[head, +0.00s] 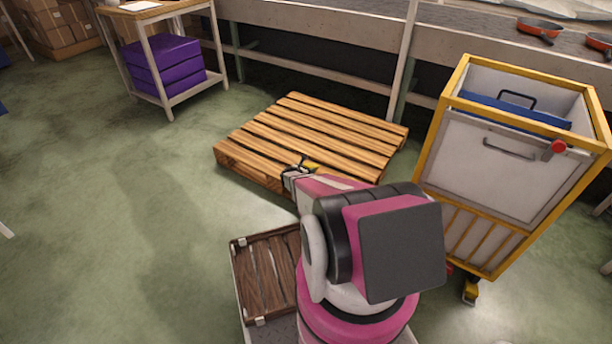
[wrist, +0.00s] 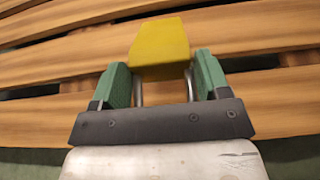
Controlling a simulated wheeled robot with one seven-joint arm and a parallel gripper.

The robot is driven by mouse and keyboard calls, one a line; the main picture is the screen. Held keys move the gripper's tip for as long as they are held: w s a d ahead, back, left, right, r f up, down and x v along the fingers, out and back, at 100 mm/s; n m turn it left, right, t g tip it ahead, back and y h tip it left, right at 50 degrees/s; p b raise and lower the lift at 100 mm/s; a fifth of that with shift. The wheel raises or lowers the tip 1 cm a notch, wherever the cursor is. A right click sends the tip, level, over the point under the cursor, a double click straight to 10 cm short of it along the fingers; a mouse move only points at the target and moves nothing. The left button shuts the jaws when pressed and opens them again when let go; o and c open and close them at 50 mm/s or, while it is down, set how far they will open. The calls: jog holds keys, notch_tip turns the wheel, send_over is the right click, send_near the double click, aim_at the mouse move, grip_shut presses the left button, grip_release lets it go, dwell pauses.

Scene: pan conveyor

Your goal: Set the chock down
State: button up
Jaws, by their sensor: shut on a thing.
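The chock (wrist: 160,47) is a yellow wedge-like block. In the wrist view it is at the upper middle, at the tips of my gripper's green fingers (wrist: 163,75), which are shut on it. Wooden pallet slats show behind and around it. I cannot tell whether the chock touches the slats. My arm hides part of the near side of the pallet.
A yellow-framed cart (head: 490,165) with a grey panel stands right of the pallet. A wooden table (head: 150,10) with purple bins (head: 165,65) under it is at the back left. The conveyor (head: 330,20) with red pans (head: 540,27) runs behind. Green floor on the left is clear.

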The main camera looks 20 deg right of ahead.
jog(key=shift+f, duration=1.85)
jog(key=shift+f, duration=0.15)
jog(key=o, duration=1.1)
